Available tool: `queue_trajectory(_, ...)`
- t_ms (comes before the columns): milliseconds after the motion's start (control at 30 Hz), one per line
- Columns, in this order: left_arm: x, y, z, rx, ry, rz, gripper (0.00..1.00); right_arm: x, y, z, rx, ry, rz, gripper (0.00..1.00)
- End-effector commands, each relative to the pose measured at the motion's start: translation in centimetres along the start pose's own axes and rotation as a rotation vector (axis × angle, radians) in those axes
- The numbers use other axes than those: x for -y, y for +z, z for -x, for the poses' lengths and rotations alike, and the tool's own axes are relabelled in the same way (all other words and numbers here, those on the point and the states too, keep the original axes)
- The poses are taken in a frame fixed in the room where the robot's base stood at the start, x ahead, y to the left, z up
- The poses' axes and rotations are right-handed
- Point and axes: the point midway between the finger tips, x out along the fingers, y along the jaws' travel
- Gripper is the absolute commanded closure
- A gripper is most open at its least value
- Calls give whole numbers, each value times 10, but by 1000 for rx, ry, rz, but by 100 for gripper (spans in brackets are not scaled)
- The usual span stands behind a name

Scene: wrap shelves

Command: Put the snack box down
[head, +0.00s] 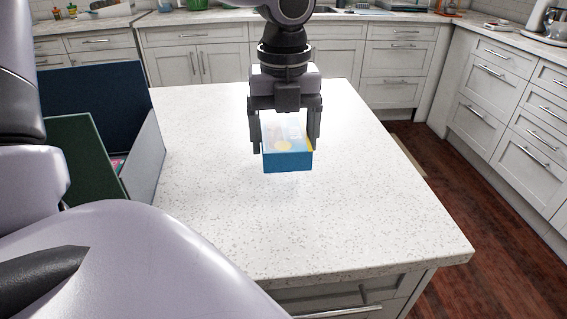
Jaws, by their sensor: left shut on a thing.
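The snack box (288,160) is a small blue box with yellow on its top and right side. My left gripper (286,135) points down from the top of the head view and is shut on the box, one finger on each side. The box is over the middle of the white speckled countertop (350,220). A soft shadow shows around it, but I cannot tell whether its underside touches the surface. The upper part of the box is partly hidden between the fingers. My right gripper is not in view.
A dark blue and green open box (146,157) with grey outer sides stands on the left of the countertop, something small and coloured inside. The countertop is clear in front of and right of the snack box. White cabinets (195,55) line the back and right.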

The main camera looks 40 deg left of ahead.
Motion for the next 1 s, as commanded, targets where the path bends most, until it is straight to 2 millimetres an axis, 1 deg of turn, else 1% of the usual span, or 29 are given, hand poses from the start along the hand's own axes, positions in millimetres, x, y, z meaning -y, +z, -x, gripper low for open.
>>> queue_trajectory(33,0,0,-7,0,1,-1,52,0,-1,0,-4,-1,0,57)
queue_trajectory(167,0,0,-16,0,0,0,52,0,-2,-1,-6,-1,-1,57)
queue_trajectory(400,0,0,-50,-1,2,-1,52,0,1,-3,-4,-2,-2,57)
queue_trajectory(500,0,0,-55,0,-1,0,52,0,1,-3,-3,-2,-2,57)
queue_trajectory(733,0,0,-55,1,-1,0,52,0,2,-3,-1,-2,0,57)
queue_trajectory(867,0,0,-59,2,-2,0,52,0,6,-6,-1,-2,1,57)
queue_trajectory(900,0,0,-59,1,-1,0,16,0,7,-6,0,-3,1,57)
queue_trajectory(933,0,0,-58,1,-1,0,6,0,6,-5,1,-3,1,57)
queue_trajectory(967,0,0,-58,1,-1,0,0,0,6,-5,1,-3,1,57)
queue_trajectory(1000,0,0,-58,1,-1,0,0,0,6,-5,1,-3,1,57)
